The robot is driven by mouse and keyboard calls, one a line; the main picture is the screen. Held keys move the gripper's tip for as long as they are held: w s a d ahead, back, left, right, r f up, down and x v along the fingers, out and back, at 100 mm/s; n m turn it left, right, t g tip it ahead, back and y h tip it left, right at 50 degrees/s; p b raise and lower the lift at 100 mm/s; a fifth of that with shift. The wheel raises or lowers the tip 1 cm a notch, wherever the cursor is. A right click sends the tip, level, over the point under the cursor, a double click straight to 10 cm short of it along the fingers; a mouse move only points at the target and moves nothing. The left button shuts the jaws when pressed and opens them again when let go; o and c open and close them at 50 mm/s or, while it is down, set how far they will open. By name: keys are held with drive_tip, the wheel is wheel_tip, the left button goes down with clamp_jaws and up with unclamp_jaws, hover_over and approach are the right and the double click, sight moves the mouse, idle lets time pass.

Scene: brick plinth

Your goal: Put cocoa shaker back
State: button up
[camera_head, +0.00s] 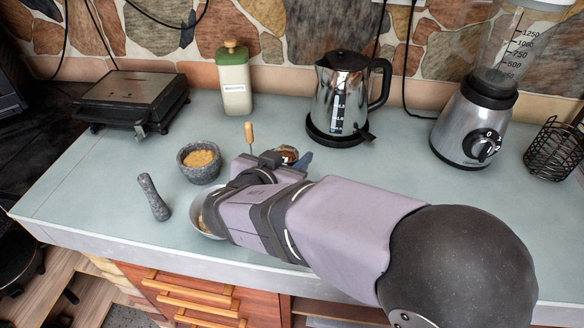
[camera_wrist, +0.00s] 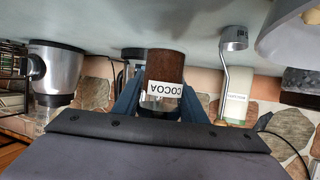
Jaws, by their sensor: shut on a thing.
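The cocoa shaker (camera_wrist: 165,68) is a brown cylinder with a white label reading COCOA in the wrist view, which is upside down. It sits between the two blue fingers of my gripper (camera_wrist: 160,100), which is shut on it. In the head view only a small brown part of the shaker (camera_head: 288,152) shows beside my gripper (camera_head: 296,160); my wrist hides the rest. The label is inverted like the other labels there, so the shaker looks roughly upright. I cannot tell whether its base touches the counter.
A metal bowl (camera_head: 207,215) is partly hidden by my arm. A kettle (camera_head: 335,100), blender (camera_head: 473,125), canister (camera_head: 234,80) and grill (camera_head: 130,95) line the back. The counter's left front is clear.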

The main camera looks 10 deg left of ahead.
drive_tip(key=shift+f, duration=1.8)
drive_tip(key=shift+f, duration=0.2)
drive_tip(key=o, duration=1.2)
drive_tip(key=shift+c, duration=0.2)
drive_tip(key=shift+r, duration=0.15)
drive_tip(key=shift+r+p, duration=0.15)
drive_tip(key=shift+p, duration=0.25)
drive_tip(key=b+v, duration=0.2)
drive_tip(key=v, duration=1)
